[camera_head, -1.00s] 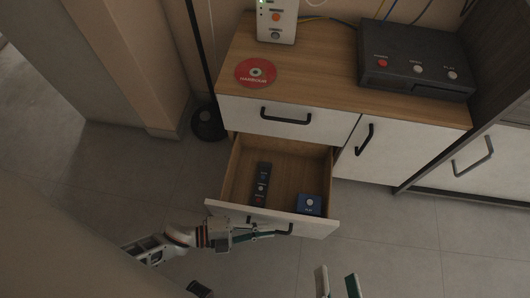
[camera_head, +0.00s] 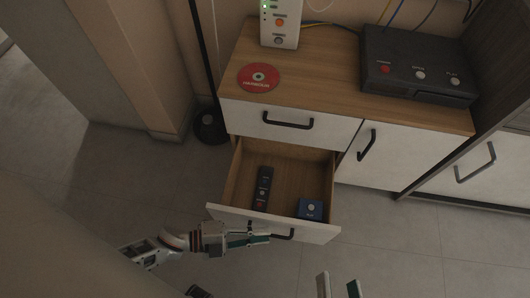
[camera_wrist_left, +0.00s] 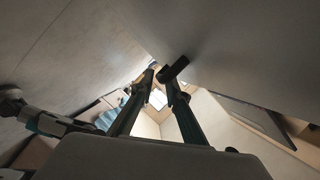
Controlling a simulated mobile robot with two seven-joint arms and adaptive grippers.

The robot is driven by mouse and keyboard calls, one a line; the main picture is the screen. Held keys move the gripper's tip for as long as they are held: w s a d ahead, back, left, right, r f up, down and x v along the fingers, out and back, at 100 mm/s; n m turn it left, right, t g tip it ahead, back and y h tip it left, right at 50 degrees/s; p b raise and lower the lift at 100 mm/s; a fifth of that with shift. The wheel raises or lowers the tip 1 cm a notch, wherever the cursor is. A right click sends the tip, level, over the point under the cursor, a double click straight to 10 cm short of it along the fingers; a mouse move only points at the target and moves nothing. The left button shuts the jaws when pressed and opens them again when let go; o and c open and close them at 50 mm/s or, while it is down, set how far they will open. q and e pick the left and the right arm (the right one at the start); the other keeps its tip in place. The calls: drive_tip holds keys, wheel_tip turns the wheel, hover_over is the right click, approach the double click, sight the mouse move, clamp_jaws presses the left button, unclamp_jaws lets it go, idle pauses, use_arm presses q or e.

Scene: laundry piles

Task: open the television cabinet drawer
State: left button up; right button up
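The television cabinet (camera_head: 340,75) has a wood top and white fronts. Its lower left drawer (camera_head: 228,213) is pulled out, showing its inside. The drawer's black handle (camera_head: 286,237) is partly hidden by my left gripper (camera_head: 262,236), which lies along the drawer front at the handle's left end. In the left wrist view the left gripper's fingertips (camera_wrist_left: 161,77) are apart, with a black bar end that looks like the handle (camera_wrist_left: 174,68) by one tip. My right gripper (camera_head: 338,286) is open and empty at the bottom edge, its two fingertips apart.
Inside the drawer lie a dark remote (camera_head: 263,187) and a blue box (camera_head: 311,209). A red disc (camera_head: 258,78), a white router (camera_head: 280,22) and a black player (camera_head: 418,65) stand on top. A round black base (camera_head: 209,126) is left of the cabinet. Floor in front is clear.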

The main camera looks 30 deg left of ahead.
use_arm(q)
drive_tip(key=v, duration=1)
drive_tip(key=shift+a+r, duration=0.1)
drive_tip(key=shift+a, duration=0.05)
